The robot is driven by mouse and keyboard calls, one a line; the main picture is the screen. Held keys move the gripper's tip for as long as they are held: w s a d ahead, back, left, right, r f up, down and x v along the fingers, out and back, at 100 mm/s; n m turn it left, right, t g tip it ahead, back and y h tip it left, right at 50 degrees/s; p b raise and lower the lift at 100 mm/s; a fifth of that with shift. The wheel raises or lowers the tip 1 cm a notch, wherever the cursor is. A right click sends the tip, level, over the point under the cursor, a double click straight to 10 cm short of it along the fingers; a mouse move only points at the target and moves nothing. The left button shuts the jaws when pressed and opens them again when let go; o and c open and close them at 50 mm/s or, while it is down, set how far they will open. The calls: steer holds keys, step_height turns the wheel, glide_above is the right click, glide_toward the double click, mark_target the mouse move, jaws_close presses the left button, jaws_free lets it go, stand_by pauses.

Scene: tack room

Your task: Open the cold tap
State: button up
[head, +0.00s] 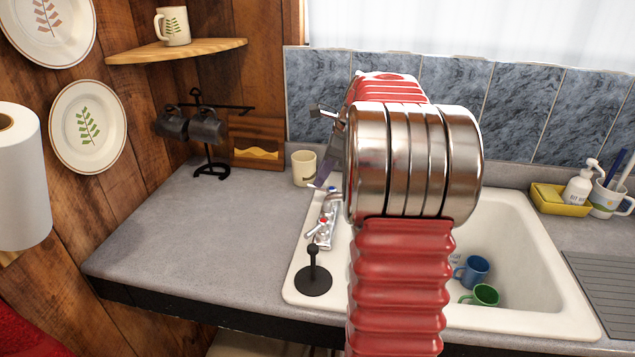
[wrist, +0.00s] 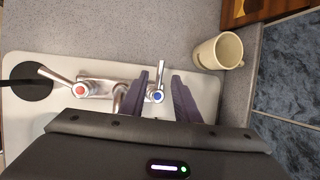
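The cold tap (wrist: 157,96) has a blue-marked hub and a short metal lever pointing up in the wrist view. The hot tap (wrist: 80,90), with a red mark, sits to its left on the same metal base; its lever points up and left. My gripper (wrist: 161,77) is open, its two dark purple fingers on either side of the cold tap in that view. I cannot tell whether either finger touches the lever. In the head view a purple finger of my gripper (head: 322,178) shows just above the blue mark; my arm hides much of the rest.
The white sink (head: 540,270) holds a blue mug (head: 472,271) and a green mug (head: 482,295). A cream mug (head: 303,168) stands behind the taps, close to my gripper. The left counter (head: 190,240) is clear.

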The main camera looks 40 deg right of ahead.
mark_target(321, 190)
steer(key=shift+x, duration=2.1)
jaws_close()
